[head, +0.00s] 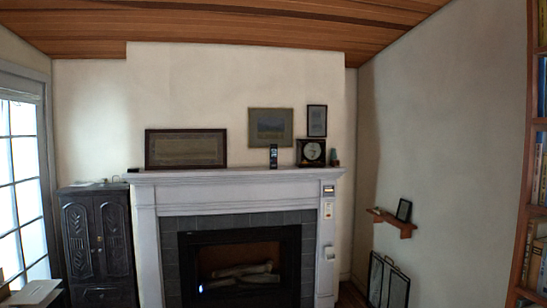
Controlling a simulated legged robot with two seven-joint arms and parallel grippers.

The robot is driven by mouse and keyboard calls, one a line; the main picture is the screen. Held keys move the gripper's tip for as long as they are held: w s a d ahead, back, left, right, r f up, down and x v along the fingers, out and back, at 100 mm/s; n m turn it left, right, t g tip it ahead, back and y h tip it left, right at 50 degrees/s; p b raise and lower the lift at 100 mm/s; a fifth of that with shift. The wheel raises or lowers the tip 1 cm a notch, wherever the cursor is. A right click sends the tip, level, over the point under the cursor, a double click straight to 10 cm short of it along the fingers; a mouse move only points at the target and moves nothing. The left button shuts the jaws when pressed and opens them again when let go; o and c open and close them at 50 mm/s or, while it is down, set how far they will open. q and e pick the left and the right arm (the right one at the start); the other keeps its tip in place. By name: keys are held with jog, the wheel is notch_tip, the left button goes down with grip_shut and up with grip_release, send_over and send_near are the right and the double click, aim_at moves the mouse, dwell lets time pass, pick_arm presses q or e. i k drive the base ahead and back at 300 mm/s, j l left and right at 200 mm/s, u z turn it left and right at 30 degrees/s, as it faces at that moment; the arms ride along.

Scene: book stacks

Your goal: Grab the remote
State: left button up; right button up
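A dark, narrow upright object that looks like the remote (273,156) stands on the white mantel (230,177) above the fireplace. It is right of the middle of the mantel, just left of a dark square clock. It is small in the head view, so its buttons are hard to make out. Neither of my grippers shows in the head view.
A clock (311,152) and framed pictures (186,148) stand on the mantel. Below is the fireplace opening (240,268). A dark carved cabinet (97,243) stands at left by the window. A small wall shelf (391,222) and bookshelf (534,170) are at right.

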aim_at(272, 149)
jog(key=i+z, duration=0.3)
jog(key=i, duration=2.45)
